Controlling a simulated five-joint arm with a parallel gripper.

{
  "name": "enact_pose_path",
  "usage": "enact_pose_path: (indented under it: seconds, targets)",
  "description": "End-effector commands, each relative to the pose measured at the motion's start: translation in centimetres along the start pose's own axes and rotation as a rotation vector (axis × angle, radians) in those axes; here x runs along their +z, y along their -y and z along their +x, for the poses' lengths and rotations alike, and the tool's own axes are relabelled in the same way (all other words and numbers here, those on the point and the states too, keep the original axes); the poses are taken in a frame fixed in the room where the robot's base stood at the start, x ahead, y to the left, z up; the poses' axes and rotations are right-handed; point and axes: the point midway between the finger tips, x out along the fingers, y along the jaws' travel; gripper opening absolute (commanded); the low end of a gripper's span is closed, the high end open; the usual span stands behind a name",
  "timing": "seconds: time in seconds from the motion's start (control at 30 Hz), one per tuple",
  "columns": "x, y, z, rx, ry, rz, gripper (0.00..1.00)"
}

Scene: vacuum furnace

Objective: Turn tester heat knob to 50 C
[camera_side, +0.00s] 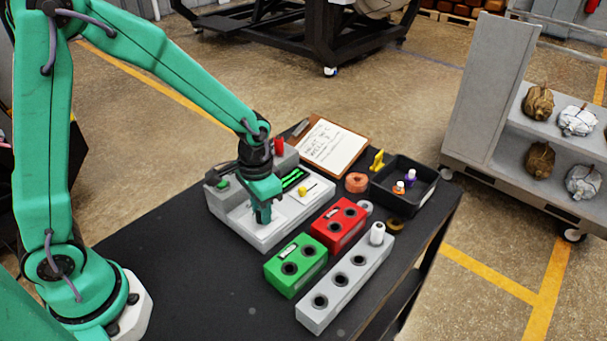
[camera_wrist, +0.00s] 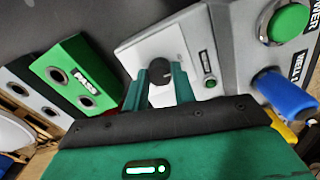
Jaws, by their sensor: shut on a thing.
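The tester (camera_side: 240,222) is a light grey box on the black table in the side view. My gripper (camera_side: 263,217) reaches down onto its front panel. In the wrist view, the black heat knob (camera_wrist: 160,67) stands on the pale panel (camera_wrist: 143,47), between my two green fingers, which are shut on it. In the side view my gripper hides the knob. No scale marks or temperature reading can be made out. A small green button (camera_wrist: 210,83) with a dark label sits beside the knob. A large green POWER button (camera_wrist: 289,22) is at the upper right.
A blue part (camera_wrist: 287,93) stands near my gripper. A green PASS block (camera_side: 282,277), a red block (camera_side: 332,240) and a long grey holed rack (camera_side: 323,310) lie to the right. Behind are a clipboard (camera_side: 335,147) and a black tray (camera_side: 425,202). The table's near left is clear.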

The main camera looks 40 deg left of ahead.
Motion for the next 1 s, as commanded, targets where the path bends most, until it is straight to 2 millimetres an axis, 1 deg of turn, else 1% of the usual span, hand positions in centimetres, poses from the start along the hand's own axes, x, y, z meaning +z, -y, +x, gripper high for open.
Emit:
enact_pose_path:
  seconds: [0.03, 0.57, 0.6, 0.67, 0.7, 1.0]
  targets:
    - [0.14, -0.33, 0.12, 0.000, 0.007, -0.004, 0.03]
    - [0.21, -0.33, 0.18, 0.000, 0.010, -0.033, 0.03]
    - [0.21, -0.34, 0.18, 0.000, 0.010, -0.033, 0.34]
    - [0.20, -0.32, 0.17, 0.000, 0.010, -0.033, 0.46]
    - [0.18, -0.29, 0.16, 0.000, 0.009, -0.034, 0.48]
    - [0.07, -0.17, 0.00, 0.000, 0.005, -0.036, 0.48]
